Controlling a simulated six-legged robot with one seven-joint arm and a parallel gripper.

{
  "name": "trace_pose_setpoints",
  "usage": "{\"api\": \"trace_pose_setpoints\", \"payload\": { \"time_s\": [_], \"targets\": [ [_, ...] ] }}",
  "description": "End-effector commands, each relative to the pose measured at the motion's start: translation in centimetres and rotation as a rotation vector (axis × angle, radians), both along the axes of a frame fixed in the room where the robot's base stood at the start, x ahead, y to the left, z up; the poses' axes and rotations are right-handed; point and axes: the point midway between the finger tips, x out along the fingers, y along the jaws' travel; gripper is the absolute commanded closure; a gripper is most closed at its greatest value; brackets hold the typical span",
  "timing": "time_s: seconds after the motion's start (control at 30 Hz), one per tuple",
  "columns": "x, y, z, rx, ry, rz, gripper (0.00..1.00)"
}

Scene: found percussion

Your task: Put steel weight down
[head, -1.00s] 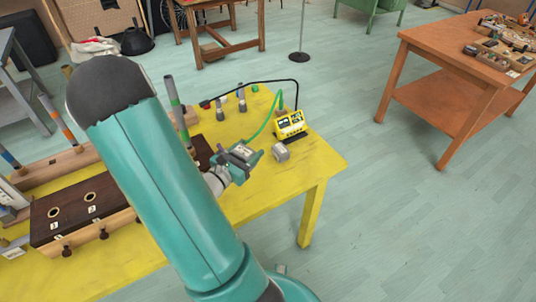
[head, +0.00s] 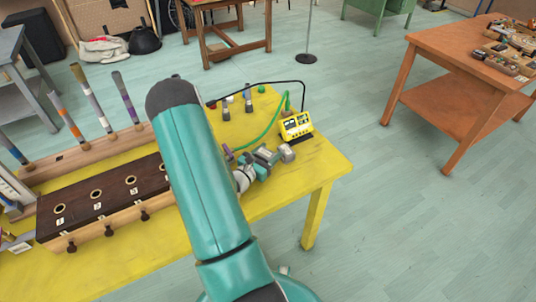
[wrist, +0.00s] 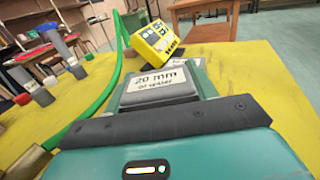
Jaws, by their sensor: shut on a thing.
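My gripper (head: 267,157) is low over the right end of the yellow table, pointing right in the head view. In the wrist view a grey block, which I take for the steel weight (wrist: 158,92), sits between the teal fingers, with a white label reading "20 mm of water" on top. The gripper is shut on it. In the head view a small grey block (head: 288,152) shows just right of the fingertips; I cannot tell whether it is the held piece. Whether the held weight touches the table is hidden.
Small grey cylinders (head: 226,112) stand farther back. A dark wooden box with holes (head: 115,190) fills the table's left part. The front right tabletop is bare.

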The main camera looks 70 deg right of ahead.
Motion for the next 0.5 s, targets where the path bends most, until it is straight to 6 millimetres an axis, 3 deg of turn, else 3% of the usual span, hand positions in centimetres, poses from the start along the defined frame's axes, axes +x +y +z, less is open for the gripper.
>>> {"api": "trace_pose_setpoints", "payload": {
  "time_s": [0.43, 0.47, 0.5],
  "targets": [
    [0.04, -0.01, -0.85, -0.003, -0.001, 0.0, 0.87],
    [0.01, 0.02, -0.88, -0.002, -0.002, 0.0, 0.38],
    [0.01, 0.02, -0.87, -0.002, -0.002, 0.0, 0.3]
  ]
}}
